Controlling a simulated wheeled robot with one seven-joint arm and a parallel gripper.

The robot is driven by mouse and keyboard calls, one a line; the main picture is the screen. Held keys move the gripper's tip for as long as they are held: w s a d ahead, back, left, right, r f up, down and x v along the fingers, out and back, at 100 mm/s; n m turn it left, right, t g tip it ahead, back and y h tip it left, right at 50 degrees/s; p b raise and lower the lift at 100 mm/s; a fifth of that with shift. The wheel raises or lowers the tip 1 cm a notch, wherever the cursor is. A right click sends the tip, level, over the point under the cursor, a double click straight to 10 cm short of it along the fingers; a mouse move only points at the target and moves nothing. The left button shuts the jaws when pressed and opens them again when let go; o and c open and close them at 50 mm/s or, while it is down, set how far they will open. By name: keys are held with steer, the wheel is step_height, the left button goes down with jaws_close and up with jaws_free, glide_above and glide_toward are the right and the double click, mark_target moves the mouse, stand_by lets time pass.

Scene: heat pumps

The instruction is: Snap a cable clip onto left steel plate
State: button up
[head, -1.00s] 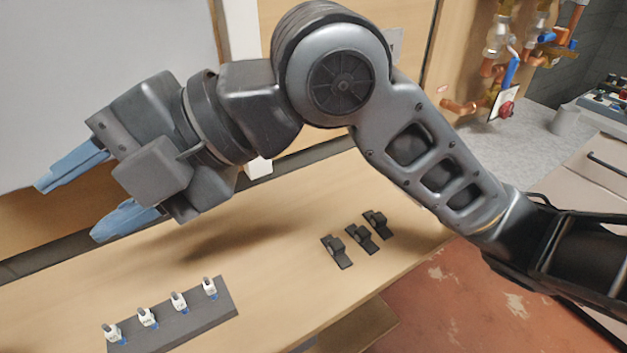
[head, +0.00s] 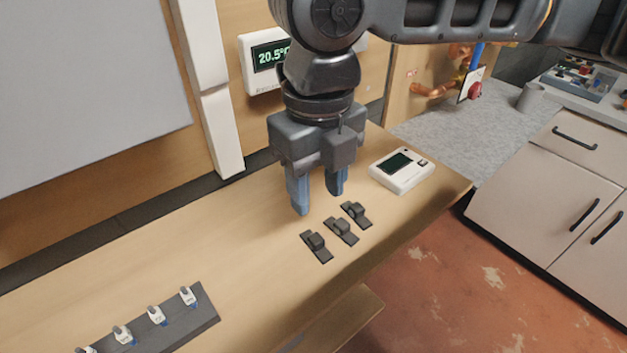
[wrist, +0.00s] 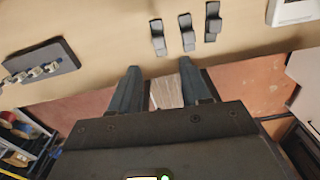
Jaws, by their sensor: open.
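Three small dark plates lie in a slanted row on the wooden bench, each with a raised black block: a left one (head: 317,246), a middle one (head: 341,231) and a right one (head: 356,214). They also show at the top of the wrist view, the left one (wrist: 157,37) nearest the middle. A dark bar (head: 206,309) at lower left carries several white clips (head: 157,316) with blue parts. I cannot tell for certain which pieces are steel plates. My gripper (head: 320,202) points down, open and empty, just behind the row. Nothing is between its fingers in the wrist view (wrist: 160,70).
A white device with a dark screen (head: 401,170) lies right of my gripper. A wall thermostat (head: 266,62) and a white vertical duct (head: 218,130) stand behind. The bench (head: 245,245) is clear between bar and plates. Its front edge drops to a red floor.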

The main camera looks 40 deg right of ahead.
mark_target(316, 238)
step_height(316, 238, down, 9)
steer(key=b, duration=0.6)
steer(key=shift+r, duration=0.1)
steer(key=shift+c, duration=0.3)
jaws_close()
steer(key=shift+r+p, duration=2.55)
steer(key=shift+r, duration=0.45)
